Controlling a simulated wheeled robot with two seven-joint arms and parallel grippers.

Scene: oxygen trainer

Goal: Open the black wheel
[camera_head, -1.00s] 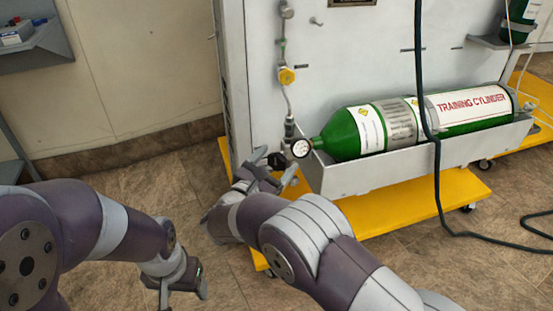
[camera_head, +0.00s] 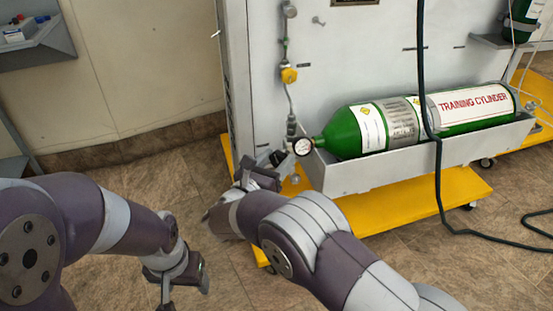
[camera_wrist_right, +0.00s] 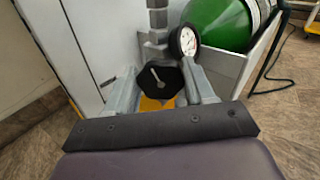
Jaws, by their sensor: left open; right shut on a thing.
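The black wheel (camera_wrist_right: 160,90) is a dark many-sided knob with a pale bar across its face. It sits below the valve fitting, beside the round pressure gauge (camera_wrist_right: 184,42). My right gripper (camera_wrist_right: 168,88) has one finger on each side of the wheel and is shut on it. In the head view, my right gripper (camera_head: 272,168) is just below and left of the gauge, and it hides most of the wheel (camera_head: 277,157). My left gripper (camera_head: 186,287) is open and empty, low above the floor at the lower left.
A green training cylinder (camera_head: 345,135) lies in a grey trough (camera_head: 380,172) right of the valve. A yellow wheeled base (camera_head: 440,195) is below. A dark hose (camera_head: 438,185) hangs in front. The tiled floor at left is clear.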

